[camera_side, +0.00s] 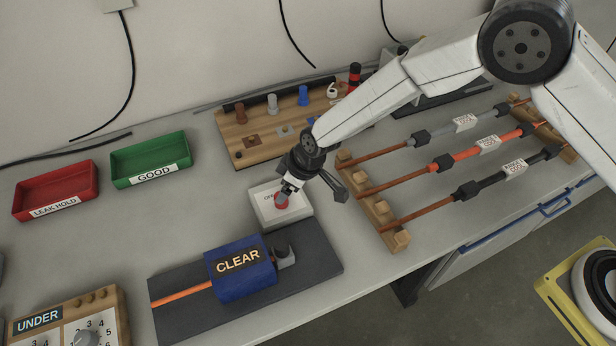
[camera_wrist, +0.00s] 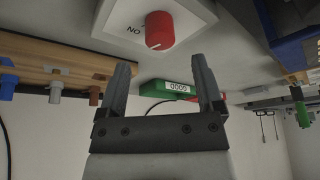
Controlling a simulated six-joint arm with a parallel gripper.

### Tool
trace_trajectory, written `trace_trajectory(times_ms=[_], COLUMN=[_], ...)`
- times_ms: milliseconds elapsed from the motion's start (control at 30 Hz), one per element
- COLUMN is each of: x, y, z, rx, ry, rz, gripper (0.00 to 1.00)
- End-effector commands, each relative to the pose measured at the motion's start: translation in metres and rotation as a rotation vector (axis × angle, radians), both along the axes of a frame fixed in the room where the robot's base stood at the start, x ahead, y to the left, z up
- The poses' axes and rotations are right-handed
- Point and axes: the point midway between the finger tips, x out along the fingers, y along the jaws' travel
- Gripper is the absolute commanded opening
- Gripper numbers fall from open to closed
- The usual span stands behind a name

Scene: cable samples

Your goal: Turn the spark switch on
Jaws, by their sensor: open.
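The spark switch is a white box (camera_side: 296,211) with a red round knob (camera_side: 279,206) on top, on the bench behind the dark mat. In the wrist view its white plate (camera_wrist: 112,22) and red knob (camera_wrist: 159,30) show, with an ON label beside the knob. My gripper (camera_side: 285,192) is over the switch, pointing down and partly covering the knob in the side view. In the wrist view my gripper (camera_wrist: 160,62) is open, with nothing between its two fingers. The knob appears beyond the fingertips; contact is not visible.
A blue CLEAR block (camera_side: 232,285) on a dark mat (camera_side: 312,248) stands in front of the switch. A wooden cable rack (camera_side: 378,213) is to the right, and a wooden tool board (camera_side: 240,150) behind. Red (camera_side: 84,200) and green (camera_side: 125,168) trays lie left.

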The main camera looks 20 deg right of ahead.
Motion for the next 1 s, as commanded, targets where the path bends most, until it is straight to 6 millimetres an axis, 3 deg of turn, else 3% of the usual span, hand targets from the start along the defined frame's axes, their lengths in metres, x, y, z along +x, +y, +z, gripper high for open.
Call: trace_trajectory(times_ms=[500, 1000], x=[0.013, 0.015], y=[0.013, 0.015], z=[-0.045, -0.052], rx=[-0.001, -0.001], ry=[0.0, -0.001], rz=[-0.001, 0.0], gripper=[0.85, 0.85])
